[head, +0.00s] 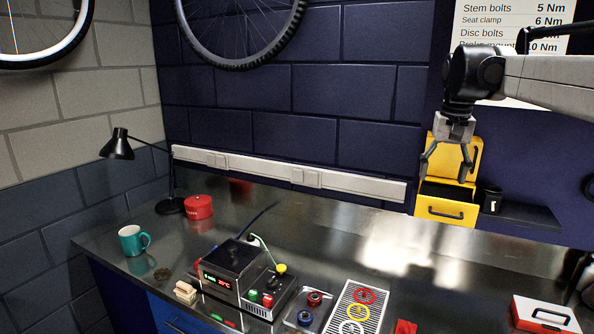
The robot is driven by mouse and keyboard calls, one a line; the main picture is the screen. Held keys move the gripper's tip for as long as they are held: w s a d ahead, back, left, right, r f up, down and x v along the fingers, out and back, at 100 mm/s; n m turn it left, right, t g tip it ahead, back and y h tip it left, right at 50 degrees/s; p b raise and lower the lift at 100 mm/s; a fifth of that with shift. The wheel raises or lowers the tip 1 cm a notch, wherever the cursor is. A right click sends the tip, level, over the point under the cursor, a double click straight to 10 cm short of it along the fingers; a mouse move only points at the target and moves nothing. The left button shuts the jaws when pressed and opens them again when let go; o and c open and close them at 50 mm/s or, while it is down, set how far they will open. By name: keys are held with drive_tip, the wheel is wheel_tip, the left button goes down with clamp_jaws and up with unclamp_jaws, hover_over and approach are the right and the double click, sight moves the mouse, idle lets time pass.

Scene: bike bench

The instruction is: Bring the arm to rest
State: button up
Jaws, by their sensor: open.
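My gripper (447,178) hangs pointing down at the right of the head view, at the end of my grey and black arm (545,80). Its two dark fingers are spread apart and nothing shows between them. It is above the bench top, in front of the yellow drawer box (446,210) in the picture. How far it is from that box I cannot tell.
The metal bench (330,240) holds a teal mug (131,241), black lamp (117,146), red tin (198,207), a device with a red display (232,268), a ring board (338,312) and a red-and-white case (545,315). The bench's middle right is clear.

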drive_tip(key=s+a+f+n+t+b, duration=0.1)
drive_tip(key=s+a+f+t+b, duration=0.1)
drive_tip(key=s+a+f, duration=0.45)
drive_tip(key=s+a+f+n+t+b, duration=0.1)
drive_tip(key=s+a, duration=0.3)
drive_tip(key=s, duration=0.6)
drive_tip(key=s+a+f+n+t+b, duration=0.1)
drive_tip(key=s+a+f, duration=0.4)
drive_tip(key=s+f, duration=1)
drive_tip(key=shift+f+t+b, duration=0.8)
drive_tip(key=shift+t+b, duration=0.1)
drive_tip(key=shift+b, duration=0.25)
drive_tip(key=shift+a, duration=0.1)
